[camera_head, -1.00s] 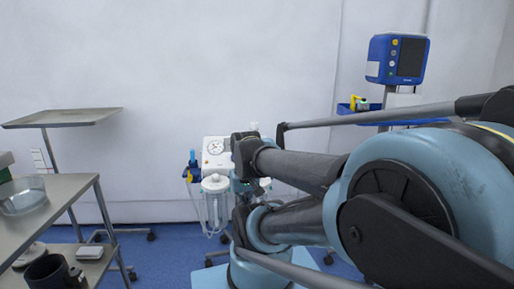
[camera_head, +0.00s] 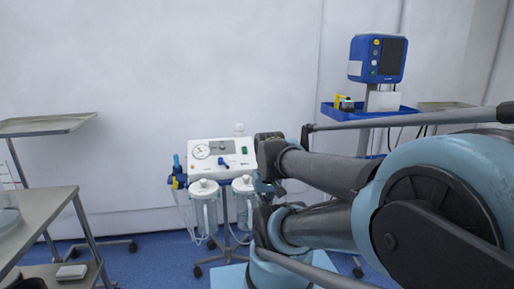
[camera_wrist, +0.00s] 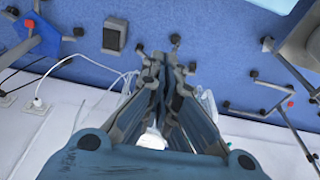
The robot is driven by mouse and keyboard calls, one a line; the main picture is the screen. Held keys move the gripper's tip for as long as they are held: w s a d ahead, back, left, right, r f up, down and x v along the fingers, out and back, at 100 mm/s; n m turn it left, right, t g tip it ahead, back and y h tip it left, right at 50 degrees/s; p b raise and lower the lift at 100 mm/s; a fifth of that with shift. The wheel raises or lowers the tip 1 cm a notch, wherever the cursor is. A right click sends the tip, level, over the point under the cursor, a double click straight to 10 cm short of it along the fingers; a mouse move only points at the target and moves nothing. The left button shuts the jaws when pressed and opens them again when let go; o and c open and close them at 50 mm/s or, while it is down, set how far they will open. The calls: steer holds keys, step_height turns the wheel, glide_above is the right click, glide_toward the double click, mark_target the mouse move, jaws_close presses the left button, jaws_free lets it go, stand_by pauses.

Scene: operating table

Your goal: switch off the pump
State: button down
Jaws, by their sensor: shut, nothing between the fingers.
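The pump (camera_head: 208,149) stands on a wheeled pole in front of the far wall in the head view. Its white panel carries a round gauge, a blue knob and a small green switch near the right edge. Two clear canisters (camera_head: 205,205) with white lids hang below it. My arm covers the space just right of the panel. My gripper (camera_wrist: 163,62) is shut and empty in the wrist view, above blue floor and apart from any object. I cannot make out its fingertips in the head view. The pump's switch state is too small to read.
A metal table (camera_head: 45,222) stands at left, with a raised tray stand (camera_head: 45,124) behind it. A blue monitor (camera_head: 378,58) on a stand with a blue shelf (camera_head: 372,111) is at right. Stand feet and a cable lie on the floor in the wrist view.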

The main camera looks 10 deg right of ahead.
mark_target(241, 149)
steer(key=shift+d, duration=0.25)
steer(key=w+r+n+t, duration=0.2)
steer(key=w+r+n, duration=0.3)
steer(key=w, duration=0.6)
steer(key=w+r+n+t, duration=0.2)
steer(key=w+r+n, duration=0.3)
steer(key=w, duration=0.7)
steer(key=w+a+r+n+t, duration=0.1)
steer(key=w+r+n+t, duration=0.1)
steer(key=w+r+n, duration=0.4)
steer(key=w+n, duration=0.1)
steer(key=w, duration=0.4)
steer(key=shift+w+n, duration=0.15)
steer(key=shift+n, duration=0.15)
steer(key=shift+x, duration=6.85)
steer(key=shift+w+r, duration=0.1)
steer(key=shift+w, duration=0.1)
